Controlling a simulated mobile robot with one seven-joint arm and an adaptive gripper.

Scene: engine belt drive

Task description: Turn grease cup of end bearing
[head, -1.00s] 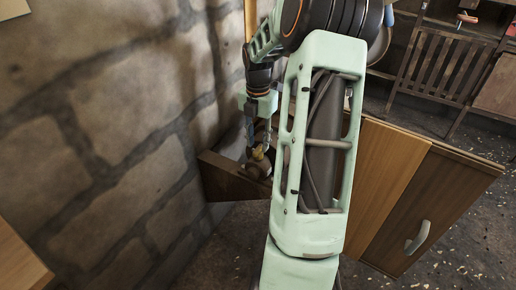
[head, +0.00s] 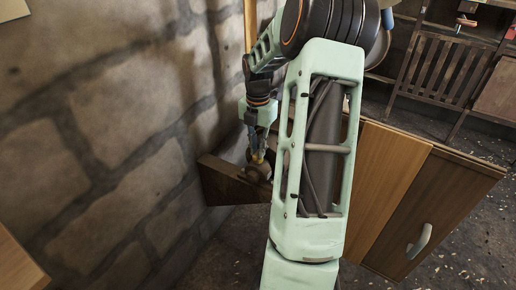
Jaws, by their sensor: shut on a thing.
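My gripper (head: 257,152) points down beside the stone wall. Its fingers are closed on a small brass-coloured piece, the grease cup (head: 259,157), which is mostly hidden between them. The cup sits on top of a round, dark metal part, the end bearing (head: 257,171). The bearing rests near the end of a dark wooden beam (head: 225,182). My arm covers what lies to the right of the bearing.
The stone wall (head: 110,130) stands close on the left of my gripper. A wooden cabinet (head: 425,205) with a pale handle is on the right. A slatted rack (head: 440,65) stands at the back right. Bare floor shows in front.

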